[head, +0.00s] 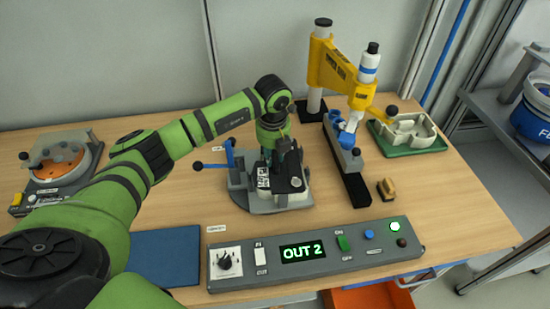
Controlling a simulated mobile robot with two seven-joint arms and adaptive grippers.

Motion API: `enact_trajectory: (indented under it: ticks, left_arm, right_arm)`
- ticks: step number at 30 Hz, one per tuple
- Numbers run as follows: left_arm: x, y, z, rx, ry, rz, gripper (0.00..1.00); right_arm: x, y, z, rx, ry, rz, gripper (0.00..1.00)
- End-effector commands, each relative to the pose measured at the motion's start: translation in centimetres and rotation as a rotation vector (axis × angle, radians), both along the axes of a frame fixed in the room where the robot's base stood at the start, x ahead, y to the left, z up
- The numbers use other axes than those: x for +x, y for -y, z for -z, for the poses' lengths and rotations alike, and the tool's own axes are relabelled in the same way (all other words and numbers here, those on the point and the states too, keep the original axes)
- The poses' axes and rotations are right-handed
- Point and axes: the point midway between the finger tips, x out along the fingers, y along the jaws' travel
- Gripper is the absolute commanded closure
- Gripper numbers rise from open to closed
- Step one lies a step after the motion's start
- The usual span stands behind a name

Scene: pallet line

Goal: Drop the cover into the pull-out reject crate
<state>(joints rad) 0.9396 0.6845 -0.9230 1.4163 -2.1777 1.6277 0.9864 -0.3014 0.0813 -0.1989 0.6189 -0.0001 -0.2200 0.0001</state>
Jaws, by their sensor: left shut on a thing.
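My left arm reaches in from the left, and my left gripper (279,172) points down over a grey clamp fixture (242,193) in the middle of the table. The orange reject crate (366,298) shows below the table's front edge, partly cut off by the frame. My right gripper is not in view.
A control box (325,276) reading "OUT 2" stands along the front edge, between fixture and crate. A yellow press (335,68) stands behind right, near a green tray (412,150) holding a pale housing. A blue mat (165,257) lies front left. A round orange device (62,165) stands far left.

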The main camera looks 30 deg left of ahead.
Motion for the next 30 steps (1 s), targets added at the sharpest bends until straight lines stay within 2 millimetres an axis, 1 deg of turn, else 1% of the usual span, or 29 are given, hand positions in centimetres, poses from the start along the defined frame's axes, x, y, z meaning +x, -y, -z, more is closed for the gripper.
enact_trajectory:
  ticks: [1, 5, 9, 12, 15, 20, 28, 30]
  left_arm:
    - [0.3, 0.4, -0.7, -0.009, 0.011, 0.009, 1.0]
    - [0.3, 0.3, -3.0, -0.007, 0.015, 0.009, 1.0]
    - [0.3, 0.3, -5.8, -0.005, 0.013, 0.005, 1.0]
    - [0.2, 0.2, -7.6, -0.005, 0.012, 0.005, 1.0]
    - [0.2, 0.2, -8.9, -0.004, 0.009, 0.004, 1.0]
    - [0.1, 0.1, -9.7, -0.004, 0.006, 0.004, 1.0]
    - [0.1, 0.1, -9.7, -0.003, 0.006, 0.007, 1.0]
    - [0.0, 0.2, -9.7, -0.004, 0.006, 0.034, 1.0]
  right_arm:
    - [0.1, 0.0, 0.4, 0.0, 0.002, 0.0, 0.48]
    - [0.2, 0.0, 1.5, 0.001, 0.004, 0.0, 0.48]
    - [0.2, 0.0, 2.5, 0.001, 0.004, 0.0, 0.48]
    - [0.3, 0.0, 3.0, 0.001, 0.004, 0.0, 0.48]
    - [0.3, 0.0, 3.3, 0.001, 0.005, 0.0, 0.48]
    - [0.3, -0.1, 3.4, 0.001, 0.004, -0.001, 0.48]
    - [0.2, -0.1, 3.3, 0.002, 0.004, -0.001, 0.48]
    - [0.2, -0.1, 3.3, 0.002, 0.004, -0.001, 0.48]
